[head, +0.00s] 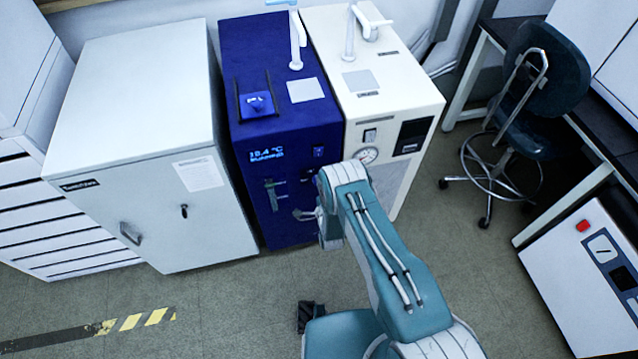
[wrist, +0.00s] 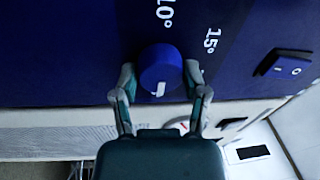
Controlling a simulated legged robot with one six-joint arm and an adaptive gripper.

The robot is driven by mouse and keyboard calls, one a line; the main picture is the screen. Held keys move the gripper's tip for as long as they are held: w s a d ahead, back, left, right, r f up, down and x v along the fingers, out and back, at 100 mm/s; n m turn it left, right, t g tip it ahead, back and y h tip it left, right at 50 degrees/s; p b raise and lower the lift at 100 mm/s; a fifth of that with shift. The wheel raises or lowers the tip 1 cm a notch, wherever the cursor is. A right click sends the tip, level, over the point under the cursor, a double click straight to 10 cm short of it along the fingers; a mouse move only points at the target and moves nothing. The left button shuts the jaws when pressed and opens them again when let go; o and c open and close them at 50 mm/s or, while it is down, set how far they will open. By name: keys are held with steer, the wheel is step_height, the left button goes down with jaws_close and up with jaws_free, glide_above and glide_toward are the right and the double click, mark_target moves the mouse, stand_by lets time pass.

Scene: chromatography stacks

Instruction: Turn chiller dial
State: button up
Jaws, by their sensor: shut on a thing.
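The chiller (head: 250,60) is the dark blue cabinet, with a lit display (head: 265,152) that seems to read 18.4 °C on its front. In the wrist view its round blue dial (wrist: 160,62) has a short white mark near the lower edge. White 10° and 15° labels are printed beside the dial. My gripper (wrist: 160,72) has one finger on each side of the dial and is shut on it. In the head view my gripper (head: 308,214) is at the chiller's front, partly behind my arm, and I cannot make out the dial there.
A rocker switch (wrist: 287,67) sits right of the dial in the wrist view. A white cabinet (head: 145,90) stands left of the chiller and a cream unit (head: 395,90) with a gauge stands right. A stool (head: 548,85) is farther right. Floor in front is mostly clear.

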steer(key=shift+d+f, duration=0.2)
steer(key=o, duration=1.1)
steer(key=shift+o, duration=0.2)
steer(key=shift+r, duration=0.1)
steer(key=shift+s+a, duration=0.1)
steer(key=v, duration=1.2)
